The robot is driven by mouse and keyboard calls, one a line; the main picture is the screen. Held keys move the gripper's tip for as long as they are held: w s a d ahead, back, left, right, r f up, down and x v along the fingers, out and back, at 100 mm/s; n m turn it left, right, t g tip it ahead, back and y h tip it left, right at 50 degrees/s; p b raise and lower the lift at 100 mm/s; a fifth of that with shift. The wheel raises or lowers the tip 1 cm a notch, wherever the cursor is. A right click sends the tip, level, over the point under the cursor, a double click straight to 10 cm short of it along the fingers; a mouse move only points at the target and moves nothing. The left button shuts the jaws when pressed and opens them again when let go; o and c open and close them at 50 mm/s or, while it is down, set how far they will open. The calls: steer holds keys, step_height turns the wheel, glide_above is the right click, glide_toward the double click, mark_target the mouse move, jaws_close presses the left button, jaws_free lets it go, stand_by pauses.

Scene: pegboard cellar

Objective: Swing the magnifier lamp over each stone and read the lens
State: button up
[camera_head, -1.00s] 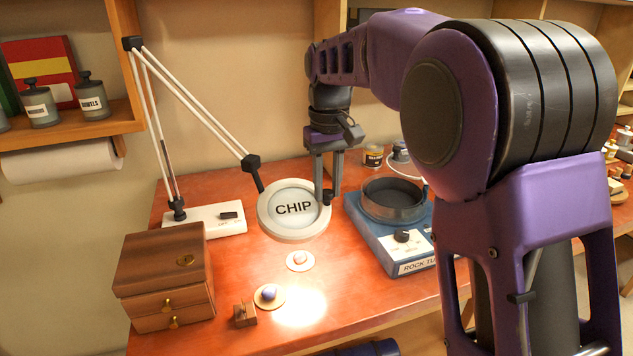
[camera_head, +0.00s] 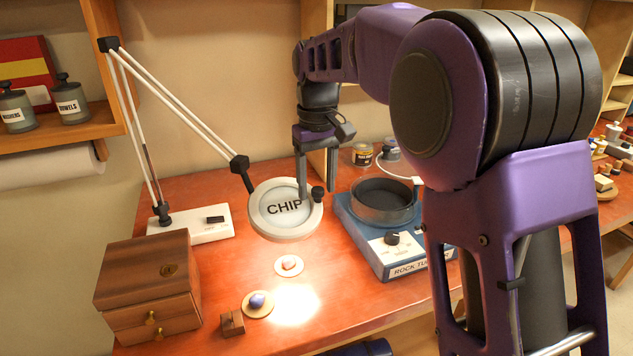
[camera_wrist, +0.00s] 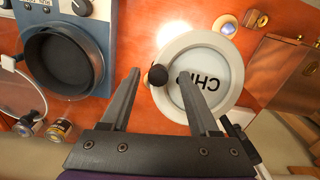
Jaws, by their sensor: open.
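The magnifier lamp's round lens head (camera_head: 262,222) hangs over the table on its white jointed arm. Its lens reads "CHIP", and a finger partly covers the word in the head view. The word shows upside down in the wrist view (camera_wrist: 196,80). A black knob (camera_head: 318,193) sits on the lens rim. My gripper (camera_head: 317,194) is open, with one finger on each side of the knob; contact is not clear. The knob also shows between the fingertips in the wrist view (camera_wrist: 158,75). A pinkish stone (camera_head: 289,262) and a blue-purple stone (camera_head: 257,300) lie on round discs in front of the lens.
A blue rock tumbler (camera_head: 385,245) stands right of the lens. A wooden drawer box (camera_head: 150,275) stands front left, with a small wooden block (camera_head: 232,322) near it. The lamp's white base (camera_head: 195,228) is behind the box. Small jars (camera_head: 362,154) stand at the back.

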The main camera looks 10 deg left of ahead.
step_height(320, 180, up, 17)
steer(key=p, duration=0.1)
steer(key=shift+r, duration=0.2)
stand_by(0.3)
